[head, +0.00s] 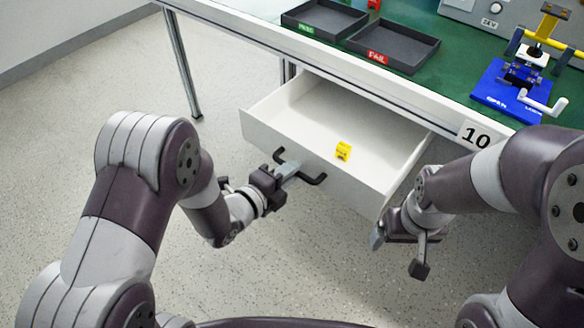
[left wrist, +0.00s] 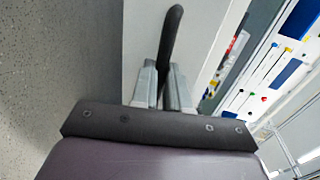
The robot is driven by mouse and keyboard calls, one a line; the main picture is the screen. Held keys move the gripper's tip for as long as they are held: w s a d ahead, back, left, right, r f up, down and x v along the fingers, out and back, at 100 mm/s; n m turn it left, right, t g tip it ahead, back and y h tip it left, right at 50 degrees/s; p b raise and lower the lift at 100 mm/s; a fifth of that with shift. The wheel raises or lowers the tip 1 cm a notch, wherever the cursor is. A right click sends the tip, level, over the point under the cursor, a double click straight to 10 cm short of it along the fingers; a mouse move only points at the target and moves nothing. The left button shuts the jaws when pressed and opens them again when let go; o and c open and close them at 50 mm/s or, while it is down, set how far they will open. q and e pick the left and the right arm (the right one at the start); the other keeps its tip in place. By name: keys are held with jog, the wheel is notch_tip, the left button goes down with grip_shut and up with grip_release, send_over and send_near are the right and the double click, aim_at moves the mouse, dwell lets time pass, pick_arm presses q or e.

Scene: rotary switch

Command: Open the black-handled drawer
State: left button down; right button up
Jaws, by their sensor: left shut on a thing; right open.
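The white drawer (head: 310,150) under the table is pulled well out. Its black handle (head: 314,180) is on the front panel. My left gripper (head: 288,170) is shut on the handle. In the left wrist view the handle (left wrist: 171,40) rises from between the two fingers of the left gripper (left wrist: 163,85), beside the white drawer front (left wrist: 145,45). A small yellow block (head: 343,151) with dark marks lies inside the drawer, toward its front. My right gripper (head: 398,252) is open and empty, in front of the drawer's right front corner and apart from the handle.
The green-topped table (head: 455,75) above holds two dark trays, a PASS tray (head: 325,17) and a FAIL tray (head: 395,47). A blue fixture (head: 510,88) with a toggle clamp stands at the right. A table leg (head: 182,65) is at the left. The floor at left is clear.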

pick_arm(q)
jog(key=c, duration=1.1)
grip_release()
jog(key=p+v, duration=0.3)
jog(key=v, duration=0.9)
jog(key=shift+s+a, duration=0.2)
jog(key=shift+s, duration=0.1)
